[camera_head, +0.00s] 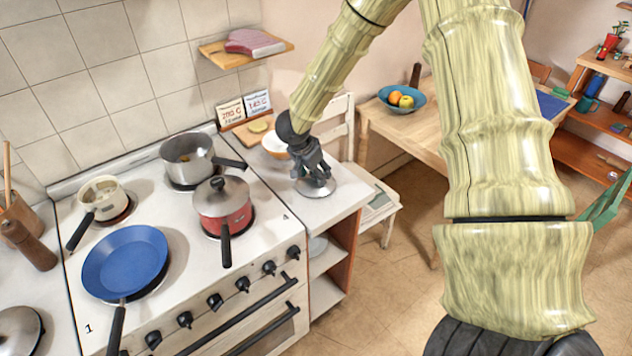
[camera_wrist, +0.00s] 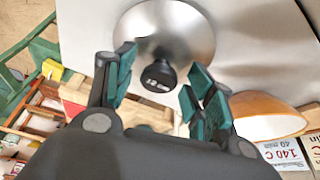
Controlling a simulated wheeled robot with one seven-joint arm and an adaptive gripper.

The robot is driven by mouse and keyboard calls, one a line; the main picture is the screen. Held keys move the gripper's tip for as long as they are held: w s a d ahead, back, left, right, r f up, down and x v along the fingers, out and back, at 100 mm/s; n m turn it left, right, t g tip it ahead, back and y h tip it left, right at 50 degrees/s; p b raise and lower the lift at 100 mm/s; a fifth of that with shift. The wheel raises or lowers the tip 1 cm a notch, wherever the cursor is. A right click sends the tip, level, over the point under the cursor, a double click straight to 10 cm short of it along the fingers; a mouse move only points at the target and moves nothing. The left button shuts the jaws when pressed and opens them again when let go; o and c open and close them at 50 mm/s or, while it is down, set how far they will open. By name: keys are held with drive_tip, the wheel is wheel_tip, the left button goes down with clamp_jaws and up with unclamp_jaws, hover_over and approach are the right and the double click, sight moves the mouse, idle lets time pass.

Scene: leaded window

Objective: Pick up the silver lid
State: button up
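The silver lid (camera_head: 316,189) lies on the white counter to the right of the stove. In the wrist view the lid (camera_wrist: 188,38) is round and shiny, with a black knob (camera_wrist: 158,77) that has small white lettering. My gripper (camera_head: 313,172) is just above the lid, pointing down, and covers part of it in the head view. In the wrist view my gripper (camera_wrist: 160,72) is open, with one green-padded finger on each side of the knob. A gap shows between the knob and each finger.
A white-and-orange bowl (camera_head: 275,146) stands close behind the gripper; it is near the right finger in the wrist view (camera_wrist: 265,117). Label cards (camera_head: 244,108) stand at the wall. A lidded red pot (camera_head: 222,205) and a steel pot (camera_head: 188,158) are on the stove to the left.

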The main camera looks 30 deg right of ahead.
drive_tip(key=c, duration=0.8)
drive_tip(key=shift+c, duration=0.2)
